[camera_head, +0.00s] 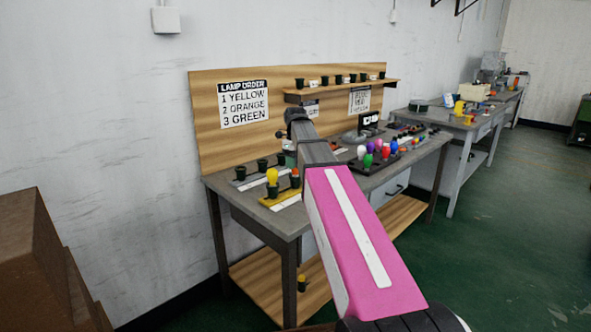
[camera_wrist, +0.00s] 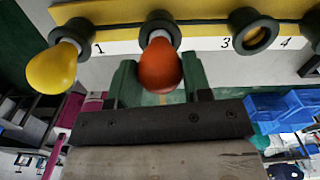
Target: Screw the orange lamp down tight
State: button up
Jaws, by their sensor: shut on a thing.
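The orange lamp (camera_wrist: 160,67) sits in the dark socket (camera_wrist: 158,24) second from the left on the yellow rail (camera_wrist: 200,38), with its base inside the socket ring. My gripper (camera_wrist: 159,80) has one dark green finger on each side of the orange bulb and is shut on it. The seam between lamp and socket is partly hidden, so how tightly it is seated cannot be told. In the head view the orange lamp (camera_head: 295,173) is a small spot beside my arm, and my gripper is mostly hidden there.
A yellow lamp (camera_wrist: 52,68) stands in the socket marked 1, close to the left finger. The socket by mark 3 (camera_wrist: 252,31) is empty. A sign (camera_head: 244,103) lists yellow, orange, green. Several coloured lamps (camera_head: 376,152) stand farther right on the bench.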

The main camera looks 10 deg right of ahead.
jog(key=o, duration=0.9)
